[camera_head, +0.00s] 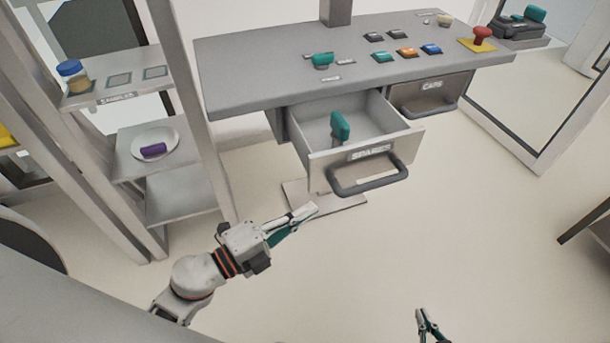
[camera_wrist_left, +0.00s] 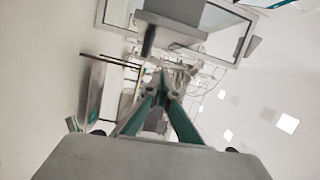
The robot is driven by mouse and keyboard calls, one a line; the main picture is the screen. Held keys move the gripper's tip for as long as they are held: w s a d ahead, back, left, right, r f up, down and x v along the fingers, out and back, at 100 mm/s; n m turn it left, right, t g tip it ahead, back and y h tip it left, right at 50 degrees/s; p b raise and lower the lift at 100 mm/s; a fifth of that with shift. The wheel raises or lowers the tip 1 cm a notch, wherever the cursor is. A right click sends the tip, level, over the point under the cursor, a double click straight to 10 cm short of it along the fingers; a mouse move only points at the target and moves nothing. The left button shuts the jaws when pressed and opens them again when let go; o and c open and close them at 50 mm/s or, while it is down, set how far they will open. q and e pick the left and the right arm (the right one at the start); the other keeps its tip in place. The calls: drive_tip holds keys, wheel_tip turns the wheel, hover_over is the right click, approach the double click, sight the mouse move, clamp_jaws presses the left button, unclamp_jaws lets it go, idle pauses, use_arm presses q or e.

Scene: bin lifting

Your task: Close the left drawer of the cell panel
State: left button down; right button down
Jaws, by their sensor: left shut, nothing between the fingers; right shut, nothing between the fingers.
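The left drawer (camera_head: 352,155), labelled SPARES, is pulled well out from under the grey cell panel (camera_head: 300,58). It has a dark bar handle (camera_head: 368,182) on its front, and a teal-handled object (camera_head: 340,130) stands inside it. My left gripper (camera_head: 308,212) is shut and empty, in front of and to the left of the drawer, apart from the handle. Its teal fingers (camera_wrist_left: 163,105) come together in the left wrist view. My right gripper (camera_head: 424,318) is shut and empty at the bottom edge, far from the drawer; its arm is out of view.
The right drawer (camera_head: 425,93), labelled CAPS, looks shut. A shelf rack (camera_head: 135,150) with a jar (camera_head: 73,76) and a plate (camera_head: 155,143) stands left. The floor in front is clear.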

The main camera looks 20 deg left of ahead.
sight(332, 180)
use_arm(q)
drive_tip(key=shift+m, duration=0.6)
drive_tip(key=p+x, duration=0.1)
drive_tip(key=x, duration=0.7)
drive_tip(key=shift+w+d+f, duration=0.1)
drive_tip(key=shift+w+d, duration=0.05)
drive_tip(key=w, duration=0.1)
drive_tip(key=w+a, duration=0.1)
drive_tip(key=w, duration=0.1)
drive_tip(key=shift+a+f, duration=0.1)
drive_tip(key=shift+w+a, duration=0.4)
use_arm(e)
drive_tip(key=shift+a+r, duration=0.4)
drive_tip(key=shift+a, duration=0.2)
use_arm(q)
drive_tip(key=shift+w, duration=0.1)
